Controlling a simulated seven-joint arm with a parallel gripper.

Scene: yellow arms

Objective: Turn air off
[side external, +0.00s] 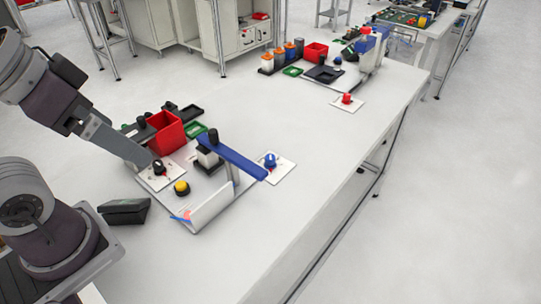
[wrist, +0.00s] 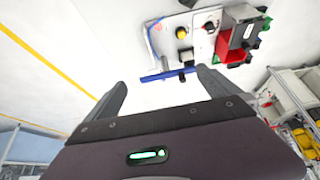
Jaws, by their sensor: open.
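A blue rotary knob (side external: 270,160) stands on a small white plate at the right of the near station. A black knob with red marks (side external: 158,167) stands on another white plate at the station's left; it also shows in the wrist view (wrist: 208,25). A yellow button (side external: 181,188) sits in front of it. I cannot read which knob is marked as air. My gripper (wrist: 162,84) is open and empty, its two dark fingers apart. In the side view one grey finger overlaps the area beside the black knob; I cannot tell its height or any contact.
A blue bar (side external: 232,156) spans above the station, between the black and blue knobs. A red bin (side external: 165,132) stands behind the black knob. A red knob (side external: 347,98) sits farther back. The table front right is clear.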

